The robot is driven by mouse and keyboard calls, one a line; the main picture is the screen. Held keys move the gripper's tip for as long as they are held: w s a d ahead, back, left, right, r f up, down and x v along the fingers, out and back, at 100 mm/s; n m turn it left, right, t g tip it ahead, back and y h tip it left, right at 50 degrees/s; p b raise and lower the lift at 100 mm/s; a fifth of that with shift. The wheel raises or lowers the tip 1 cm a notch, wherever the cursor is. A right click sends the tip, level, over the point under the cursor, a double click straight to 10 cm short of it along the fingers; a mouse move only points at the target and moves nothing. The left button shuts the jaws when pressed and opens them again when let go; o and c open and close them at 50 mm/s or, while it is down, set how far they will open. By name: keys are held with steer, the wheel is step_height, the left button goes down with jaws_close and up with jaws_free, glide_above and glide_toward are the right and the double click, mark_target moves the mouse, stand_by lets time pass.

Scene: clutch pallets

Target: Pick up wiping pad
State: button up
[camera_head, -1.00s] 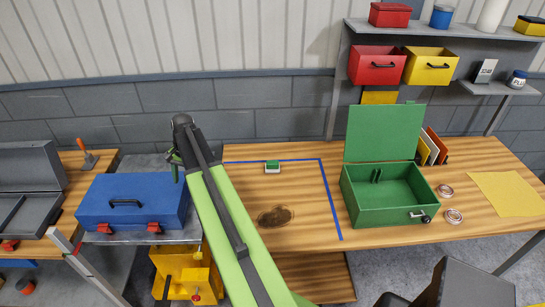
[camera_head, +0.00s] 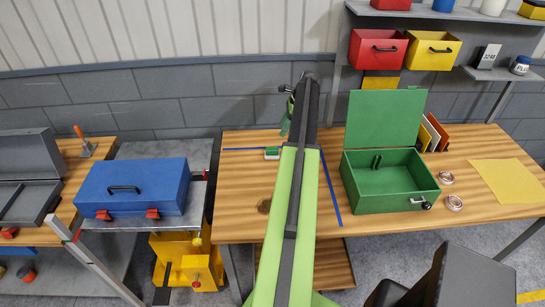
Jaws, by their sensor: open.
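The wiping pad (camera_head: 271,153), a small block with a green top and a white lower part, lies on the wooden workbench (camera_head: 245,180) inside a blue taped outline. My green arm reaches up the middle of the picture, just right of the pad. My gripper (camera_head: 286,122) shows only in part at the arm's far end, beyond the pad and slightly to its right. It is open, apart from the pad, and seems empty.
An open green box (camera_head: 390,205) stands on the bench to the right, near tape rolls (camera_head: 453,202) and a yellow cloth (camera_head: 510,185). A blue case (camera_head: 135,188) sits on a grey cart at left. Red (camera_head: 377,50) and yellow (camera_head: 432,52) bins hang above.

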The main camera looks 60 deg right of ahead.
steer(key=b, duration=0.6)
glide_toward(272, 148)
steer(key=x, duration=0.5)
steer(key=shift+w+f+b, duration=0.1)
steer(key=shift+f+b, duration=0.1)
steer(key=shift+b, duration=0.25)
steer(key=shift+a+r, duration=0.1)
steer(key=b+x, duration=0.5)
steer(key=shift+f, duration=0.25)
steer(key=shift+r, duration=0.2)
steer(key=c, duration=1)
steer(key=shift+p, duration=0.3)
